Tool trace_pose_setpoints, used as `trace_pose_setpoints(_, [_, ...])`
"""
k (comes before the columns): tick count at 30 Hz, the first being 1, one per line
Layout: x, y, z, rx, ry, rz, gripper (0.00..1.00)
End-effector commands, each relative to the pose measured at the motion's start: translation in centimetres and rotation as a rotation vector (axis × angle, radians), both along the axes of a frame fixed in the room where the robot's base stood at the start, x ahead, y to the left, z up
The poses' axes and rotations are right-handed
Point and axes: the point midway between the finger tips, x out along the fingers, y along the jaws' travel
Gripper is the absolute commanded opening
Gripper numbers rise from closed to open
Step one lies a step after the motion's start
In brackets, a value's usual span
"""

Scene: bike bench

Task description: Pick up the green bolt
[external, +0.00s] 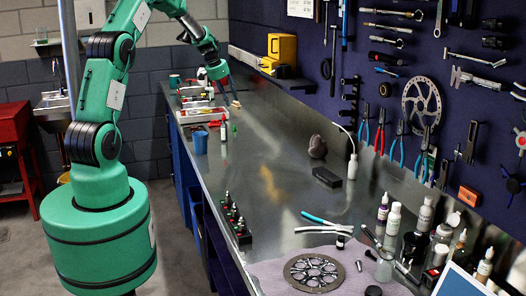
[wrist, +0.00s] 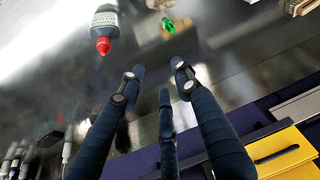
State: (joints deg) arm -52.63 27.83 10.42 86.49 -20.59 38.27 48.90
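The green bolt (wrist: 168,26) lies on the metal bench near the top of the wrist view. It is a small green spot in the external view (external: 234,129). In the external view my gripper (external: 232,95) hangs above the far part of the bench, farther back than the bolt.
A blue cup (external: 200,143) stands near the bench's left edge. Trays (external: 203,114) with small parts sit beyond it. A yellow bin (external: 281,50) is on a shelf by the tool wall. A dark block (external: 327,177) lies nearer. The bench middle is largely clear.

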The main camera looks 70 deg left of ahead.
Motion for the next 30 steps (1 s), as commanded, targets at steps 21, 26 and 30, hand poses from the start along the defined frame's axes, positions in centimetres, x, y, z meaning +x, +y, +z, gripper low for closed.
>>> trace_pose_setpoints(21, [-1.5, 4.0, -2.8, 0.000, 0.000, 0.020, 0.33])
trace_pose_setpoints(26, [-1.1, 4.1, -4.0, -0.001, 0.002, 0.019, 0.33])
trace_pose_setpoints(30, [-0.4, 4.4, -5.8, -0.001, 0.002, 0.019, 0.33])
